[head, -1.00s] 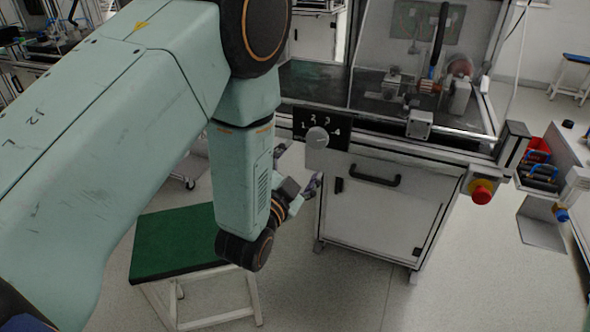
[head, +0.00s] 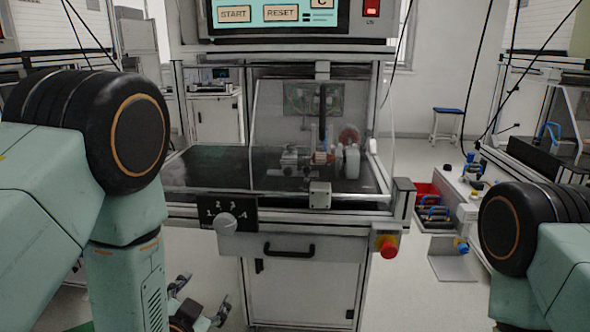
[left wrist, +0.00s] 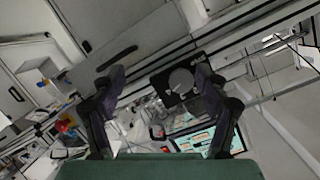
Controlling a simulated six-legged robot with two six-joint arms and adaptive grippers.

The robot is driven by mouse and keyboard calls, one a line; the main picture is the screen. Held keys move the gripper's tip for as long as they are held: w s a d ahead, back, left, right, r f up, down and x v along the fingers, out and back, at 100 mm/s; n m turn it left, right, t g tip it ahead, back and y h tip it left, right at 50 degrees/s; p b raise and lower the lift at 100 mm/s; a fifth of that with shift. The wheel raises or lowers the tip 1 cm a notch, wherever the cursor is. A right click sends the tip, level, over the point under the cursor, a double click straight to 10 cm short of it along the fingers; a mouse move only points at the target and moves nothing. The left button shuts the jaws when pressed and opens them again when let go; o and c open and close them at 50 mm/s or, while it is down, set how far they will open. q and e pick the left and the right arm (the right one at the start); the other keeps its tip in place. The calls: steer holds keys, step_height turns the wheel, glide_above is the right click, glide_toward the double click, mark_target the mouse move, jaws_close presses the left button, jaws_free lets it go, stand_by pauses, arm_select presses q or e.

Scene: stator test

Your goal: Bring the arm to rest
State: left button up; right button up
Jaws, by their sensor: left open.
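My left gripper (head: 200,300) shows low in the head view, beside my left forearm and in front of the test bench (head: 300,290), left of its drawer. In the left wrist view its two dark fingers (left wrist: 155,105) stand apart with nothing between them. The bench's black dial plate with a grey knob (head: 228,222) is above and right of the gripper; the knob also shows beyond the fingers in the wrist view (left wrist: 180,82). My right arm's dark joint is at the right edge of the head view; the right gripper is out of view.
A red emergency button (head: 388,246) sits on the bench's right front corner. A clear guard covers the motor parts (head: 320,160). A screen with START and RESET (head: 270,14) hangs above. A red bin (head: 428,203) stands by a side bench at the right.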

arm_select(q)
steer(key=s+a+f+n+g, duration=0.2)
steer(key=s+f+n+g, duration=0.35)
steer(key=s+f, duration=0.7)
steer(key=s+f+g, duration=0.4)
steer(key=s, duration=0.6)
steer(key=s+f+n+g, duration=0.1)
steer(key=s+f+g, duration=0.3)
steer(key=s, duration=0.7)
steer(key=shift+s+a+f+g, duration=0.15)
steer(key=shift+a+f+g, duration=0.2)
steer(key=shift+g, duration=0.3)
